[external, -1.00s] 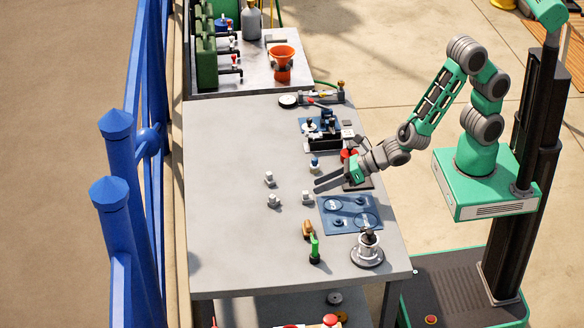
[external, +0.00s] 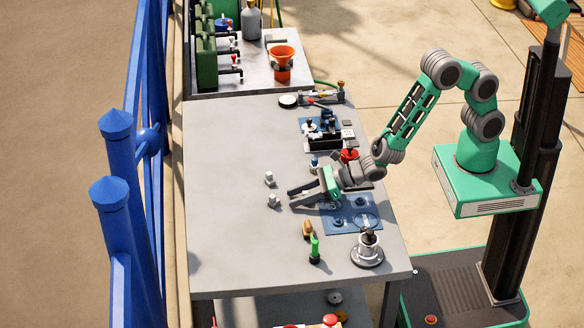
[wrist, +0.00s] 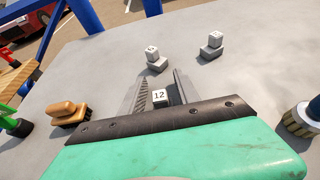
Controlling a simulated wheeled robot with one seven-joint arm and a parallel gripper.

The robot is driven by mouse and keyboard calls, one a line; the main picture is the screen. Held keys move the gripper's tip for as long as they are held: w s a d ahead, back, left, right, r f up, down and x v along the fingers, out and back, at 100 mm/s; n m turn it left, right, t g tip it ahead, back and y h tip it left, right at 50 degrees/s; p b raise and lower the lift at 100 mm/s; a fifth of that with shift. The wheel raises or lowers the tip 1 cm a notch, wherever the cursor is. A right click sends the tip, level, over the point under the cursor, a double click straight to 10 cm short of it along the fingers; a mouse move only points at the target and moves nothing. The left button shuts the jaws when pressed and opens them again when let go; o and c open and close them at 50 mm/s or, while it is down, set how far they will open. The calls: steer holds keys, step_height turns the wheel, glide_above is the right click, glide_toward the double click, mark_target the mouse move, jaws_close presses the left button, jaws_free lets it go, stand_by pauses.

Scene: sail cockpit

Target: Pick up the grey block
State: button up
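Several small grey blocks with white tops stand on the grey table. One with a white top marked 12 (wrist: 159,96) sits between my gripper's fingers in the wrist view; its lower part is hidden, and my gripper covers it in the external view. Two more, a nearer block (wrist: 157,64) and a farther block (wrist: 211,52), stand beyond the fingertips; they also show left of the gripper in the external view (external: 273,201) (external: 269,179). My gripper (external: 291,200) is open, low over the table, its fingers on either side of the 12 block.
A wooden-handled brush (wrist: 67,112) lies to the left in the wrist view, with a green-handled tool (external: 315,250) nearby. A blue-knobbed brush (wrist: 304,118) stands at right. A blue mat (external: 352,222) lies beside my gripper. The table's left side is clear.

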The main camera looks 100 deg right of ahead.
jaws_close()
steer(key=shift+r, duration=0.1)
stand_by(0.5)
